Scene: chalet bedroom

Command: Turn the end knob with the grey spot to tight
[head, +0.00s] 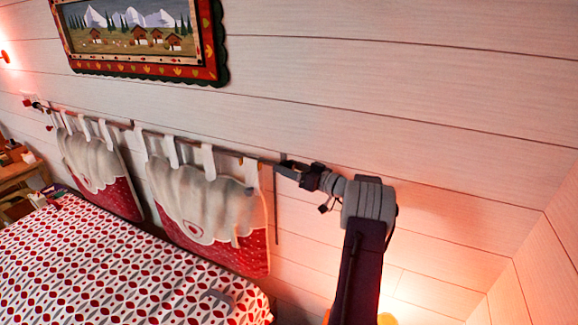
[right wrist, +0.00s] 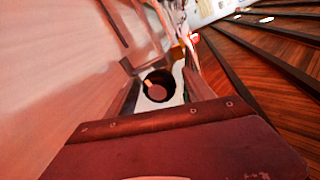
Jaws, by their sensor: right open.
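A dark round end knob (right wrist: 158,91) shows in the right wrist view, at the near end of the curtain rod (head: 205,147) on the plank wall. A small pale mark shows on its face; I cannot tell whether it is a grey spot. My right gripper (head: 286,168) is at the rod's right end, close to the wall, with its fingers open on either side of the knob. I cannot tell whether they touch it. In the head view the gripper hides most of the knob. My left gripper is not in view.
Two red and white cloth hangings (head: 205,205) hang from the rod by loops. A bed with a patterned cover (head: 100,265) stands below. A framed mountain picture (head: 140,40) hangs above. A wooden bedside table (head: 18,175) is at left. The wall right of my arm is bare.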

